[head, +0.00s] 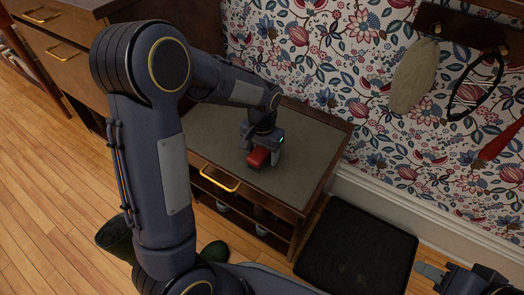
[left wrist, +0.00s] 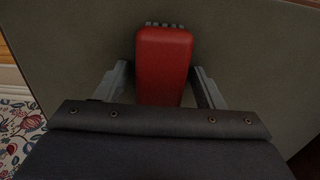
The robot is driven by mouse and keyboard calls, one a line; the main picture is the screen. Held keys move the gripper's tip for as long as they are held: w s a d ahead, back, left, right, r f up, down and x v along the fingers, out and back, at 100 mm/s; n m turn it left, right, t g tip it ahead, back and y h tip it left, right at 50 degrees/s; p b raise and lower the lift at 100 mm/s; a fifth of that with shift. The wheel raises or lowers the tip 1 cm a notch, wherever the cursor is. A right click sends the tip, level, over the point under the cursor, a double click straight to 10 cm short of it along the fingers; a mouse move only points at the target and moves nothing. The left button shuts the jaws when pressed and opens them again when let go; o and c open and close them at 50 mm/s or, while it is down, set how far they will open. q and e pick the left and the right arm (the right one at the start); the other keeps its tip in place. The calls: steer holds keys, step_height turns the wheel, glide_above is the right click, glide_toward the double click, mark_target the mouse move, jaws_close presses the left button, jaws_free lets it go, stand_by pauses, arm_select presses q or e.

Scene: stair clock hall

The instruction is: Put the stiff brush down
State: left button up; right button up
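The stiff brush (head: 258,158) has a red back and shows under my left gripper (head: 262,150), at or just above the top of the low cabinet (head: 310,142). In the left wrist view the brush (left wrist: 164,62) lies between the two fingers, with pale bristles peeking out at its far end. I cannot tell whether the bristles touch the top. My right gripper (head: 432,272) is at the lower right corner, partly cut off; its opening is unclear.
The cabinet has a brass-handled front (head: 220,180) and an open shelf with shoes below. Its top is clear around the brush. A dark mat (head: 357,250) lies to its right. A wall rack (head: 465,28) holds hanging items. A green boot (head: 116,237) stands at lower left.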

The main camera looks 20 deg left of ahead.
mark_target(262, 149)
arm_select(q)
steer(key=shift+r, duration=0.1)
step_height(262, 149, up, 11)
steer(key=p, duration=0.5)
steer(key=s+r+n+t+h, duration=0.1)
steer(key=s+r+t+h, duration=0.1)
steer(key=s, duration=0.8)
steer(key=s+d+r+n+t+h, duration=0.1)
steer(key=s+r+n+t, duration=0.1)
steer(key=s, duration=0.9)
step_height(262, 149, up, 2)
steer(key=shift+s+r+t+h, duration=0.2)
steer(key=shift+t+h, duration=0.2)
steer(key=shift+t, duration=0.4)
steer(key=shift+d+r, duration=0.1)
steer(key=shift+r, duration=0.05)
step_height(262, 149, up, 28)
steer(key=p, duration=2.8)
